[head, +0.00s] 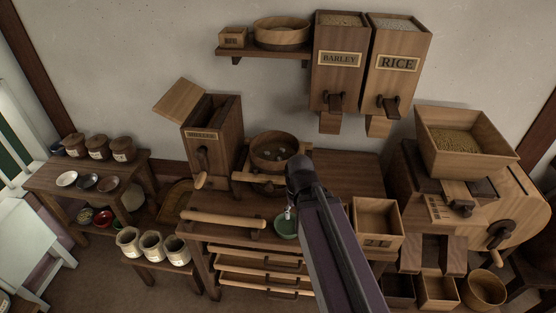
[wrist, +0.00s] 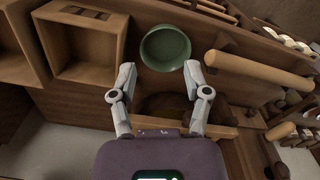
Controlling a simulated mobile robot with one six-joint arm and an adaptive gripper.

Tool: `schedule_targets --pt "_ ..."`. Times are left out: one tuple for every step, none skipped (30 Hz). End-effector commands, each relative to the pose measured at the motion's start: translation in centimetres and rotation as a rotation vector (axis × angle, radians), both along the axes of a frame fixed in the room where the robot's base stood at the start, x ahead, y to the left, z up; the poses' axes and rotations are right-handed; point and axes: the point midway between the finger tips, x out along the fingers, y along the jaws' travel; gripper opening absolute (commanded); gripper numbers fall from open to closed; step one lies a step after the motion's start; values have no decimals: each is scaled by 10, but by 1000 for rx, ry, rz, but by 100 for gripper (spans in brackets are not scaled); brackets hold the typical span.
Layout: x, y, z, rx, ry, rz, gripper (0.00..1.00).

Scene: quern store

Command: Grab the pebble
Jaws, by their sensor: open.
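I cannot clearly make out a single pebble. Several small pale lumps (head: 281,152) lie inside a round wooden sieve-like tub (head: 257,163) on the bench; they are too small to identify. My gripper (wrist: 160,76) is open and empty in the wrist view, its two grey fingers spread apart. A green bowl (wrist: 165,48) lies just beyond the fingertips and looks empty. In the head view my arm covers most of the gripper, and the green bowl (head: 284,228) shows beside it. The tub stands behind and slightly left of my arm.
An open wooden box (head: 376,217) stands right of my arm. A wooden roller (head: 223,219) lies on the bench's left. The millet box (head: 215,137) and the hand mill (head: 478,195) flank the bench. Barley and rice hoppers (head: 371,68) hang above. White jars (head: 151,246) stand at left.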

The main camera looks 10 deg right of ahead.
Motion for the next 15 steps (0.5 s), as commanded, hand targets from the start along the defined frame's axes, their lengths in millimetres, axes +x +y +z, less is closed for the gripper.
schedule_targets --pt "1 0 0 0 0 -1 73" --pt "2 0 1 0 0 -1 73" --pt "4 0 2 0 0 -3 73" --pt "7 0 3 0 0 -5 73" --pt "10 0 5 0 0 -8 73" --pt "15 0 7 0 0 -12 73" --pt "19 0 9 0 0 -16 73" --pt "25 0 11 0 0 -20 73" --pt "33 0 15 0 0 -28 73" --pt "40 0 18 0 0 -35 73" --pt "47 0 22 0 0 -43 73" --pt "59 -1 27 0 0 -55 73" --pt "68 -3 30 0 0 -66 73" --pt "77 -4 35 0 0 -78 73" --pt "91 -4 40 0 0 -91 73"
